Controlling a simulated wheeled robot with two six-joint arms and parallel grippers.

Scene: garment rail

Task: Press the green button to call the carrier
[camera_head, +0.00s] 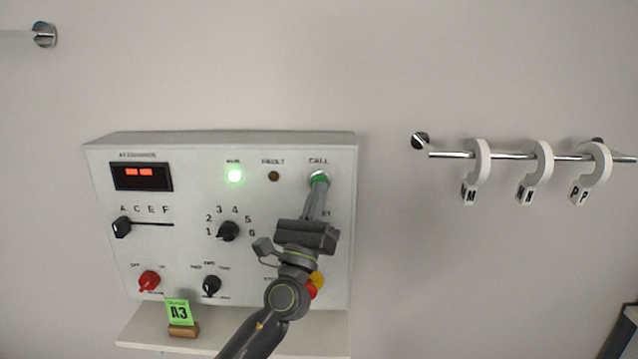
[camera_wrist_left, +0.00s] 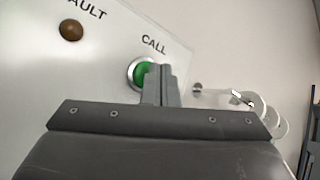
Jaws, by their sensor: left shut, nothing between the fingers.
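The green button (camera_head: 320,178) sits in a metal ring under the label CALL, at the upper right of the white control panel (camera_head: 190,195). It also shows in the left wrist view (camera_wrist_left: 143,74), partly hidden behind my fingers. My left gripper (camera_head: 318,188) is shut and empty. Its fingertips are at the lower right part of the button in the wrist view (camera_wrist_left: 160,72). I cannot tell whether they touch it or whether the button is pushed in. My right gripper is not in view.
A lit green RUN lamp (camera_head: 235,176) and a dark FAULT lamp (camera_head: 274,176) are left of the button. Below are black knobs (camera_head: 228,231) and a red knob (camera_head: 149,281). A green A3 card (camera_head: 179,312) stands on the shelf (camera_head: 240,335). A rail (camera_head: 510,156) with white hooks is at right.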

